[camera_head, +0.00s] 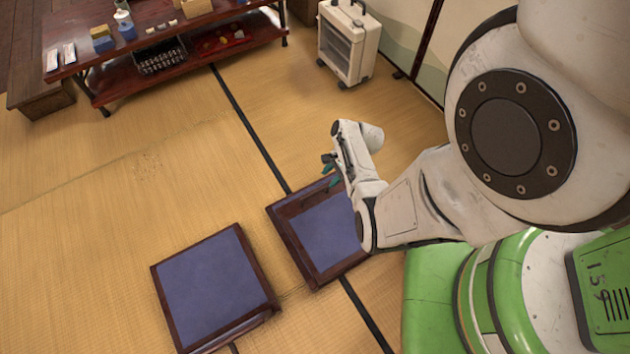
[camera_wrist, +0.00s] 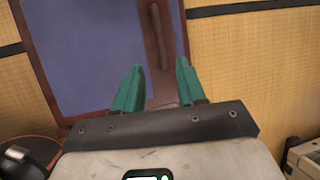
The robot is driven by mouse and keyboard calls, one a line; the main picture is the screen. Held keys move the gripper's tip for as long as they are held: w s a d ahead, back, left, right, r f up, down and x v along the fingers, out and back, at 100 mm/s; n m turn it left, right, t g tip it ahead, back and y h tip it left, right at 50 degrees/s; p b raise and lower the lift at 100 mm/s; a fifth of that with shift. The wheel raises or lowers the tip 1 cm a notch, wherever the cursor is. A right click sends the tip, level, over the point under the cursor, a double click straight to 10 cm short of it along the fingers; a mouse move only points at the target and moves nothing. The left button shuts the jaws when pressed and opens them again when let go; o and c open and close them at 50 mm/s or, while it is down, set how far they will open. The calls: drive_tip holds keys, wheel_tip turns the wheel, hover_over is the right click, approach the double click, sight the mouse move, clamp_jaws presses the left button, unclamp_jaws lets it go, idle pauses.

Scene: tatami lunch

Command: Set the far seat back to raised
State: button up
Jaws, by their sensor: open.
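Two low seats with dark wooden frames and blue panels lie on the tatami. One seat (camera_head: 212,288) is at the lower left. The other seat (camera_head: 312,240), higher in the head view, lies flat beside my arm, which hides its right part. My gripper (camera_head: 329,172) is open with teal fingers at this seat's upper edge. In the wrist view, the fingers of my gripper (camera_wrist: 159,68) stand apart over the frame rail, and the blue panel (camera_wrist: 85,50) fills the left. A raised dark bar (camera_wrist: 154,37) on the rail lies beyond the fingertips, in the gap's line. No contact is visible.
A low red-brown table (camera_head: 150,22) with a lower shelf holding several small items stands at the upper left. A white wheeled heater (camera_head: 347,45) stands at the top. Open tatami (camera_head: 130,170) lies left of the seats.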

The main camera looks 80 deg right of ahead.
sight(315, 193)
drive_tip(key=b+x, duration=0.6)
drive_tip(key=x, duration=0.4)
drive_tip(key=shift+w+f, duration=0.1)
drive_tip(key=shift+f, duration=0.05)
drive_tip(key=shift+a, duration=0.1)
drive_tip(key=shift+c, duration=0.3)
clamp_jaws()
